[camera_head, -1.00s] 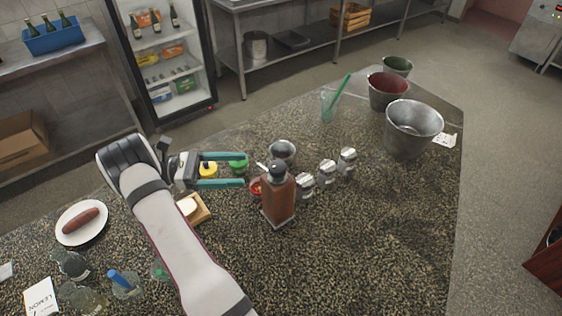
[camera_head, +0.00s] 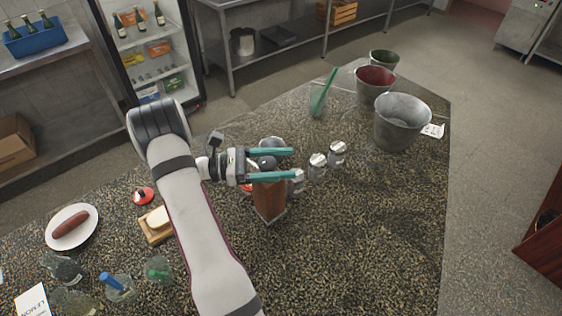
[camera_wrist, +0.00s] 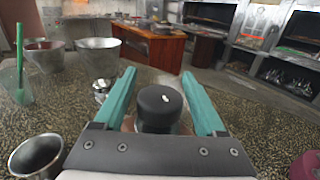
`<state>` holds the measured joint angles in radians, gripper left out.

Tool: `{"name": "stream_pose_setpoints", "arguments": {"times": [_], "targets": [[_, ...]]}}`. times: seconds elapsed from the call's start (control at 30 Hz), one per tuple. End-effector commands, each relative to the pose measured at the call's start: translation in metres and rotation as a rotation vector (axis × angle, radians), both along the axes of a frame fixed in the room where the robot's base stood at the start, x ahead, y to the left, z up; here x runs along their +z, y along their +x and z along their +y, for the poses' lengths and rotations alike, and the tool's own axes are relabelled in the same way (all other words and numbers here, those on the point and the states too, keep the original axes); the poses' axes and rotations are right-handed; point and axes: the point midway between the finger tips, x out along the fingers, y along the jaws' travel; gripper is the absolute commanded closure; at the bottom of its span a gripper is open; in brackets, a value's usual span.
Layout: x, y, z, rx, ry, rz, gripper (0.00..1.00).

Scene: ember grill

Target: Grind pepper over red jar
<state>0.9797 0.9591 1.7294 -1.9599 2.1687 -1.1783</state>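The pepper mill, a brown wooden body (camera_head: 269,200) with a dark knob, stands upright on the counter. My gripper (camera_head: 292,164), with teal fingers, reaches around its top from the left. In the wrist view the black knob (camera_wrist: 160,105) sits between the fingers with a gap on each side. The gripper is open. A small red-filled jar (camera_head: 246,188) shows just left of the mill, mostly hidden by my gripper. A dark red round thing (camera_wrist: 306,166) at the wrist view's lower right may be this jar; I cannot tell.
A metal cup (camera_wrist: 35,156) stands close behind the mill. Silver shakers (camera_head: 318,167) stand in a row to its right. A glass with a green straw (camera_head: 318,103) and metal buckets (camera_head: 402,125) stand farther back. A red round item (camera_head: 143,196) lies left of my arm. The counter's front right is clear.

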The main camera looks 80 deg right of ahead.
Motion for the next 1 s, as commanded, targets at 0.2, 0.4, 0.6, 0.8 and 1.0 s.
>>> {"name": "stream_pose_setpoints", "arguments": {"times": [0.2,0.4,0.6,0.8,1.0], "targets": [[0.000,0.000,0.000,0.000,0.000,0.000,0.69],[0.000,0.000,0.000,0.000,0.000,0.000,1.00],[0.000,-0.001,0.003,-0.153,-0.004,0.001,1.00],[0.000,0.000,0.011,-0.373,-0.003,0.002,1.00],[0.000,0.000,0.012,-0.414,-0.001,0.000,1.00]]}}
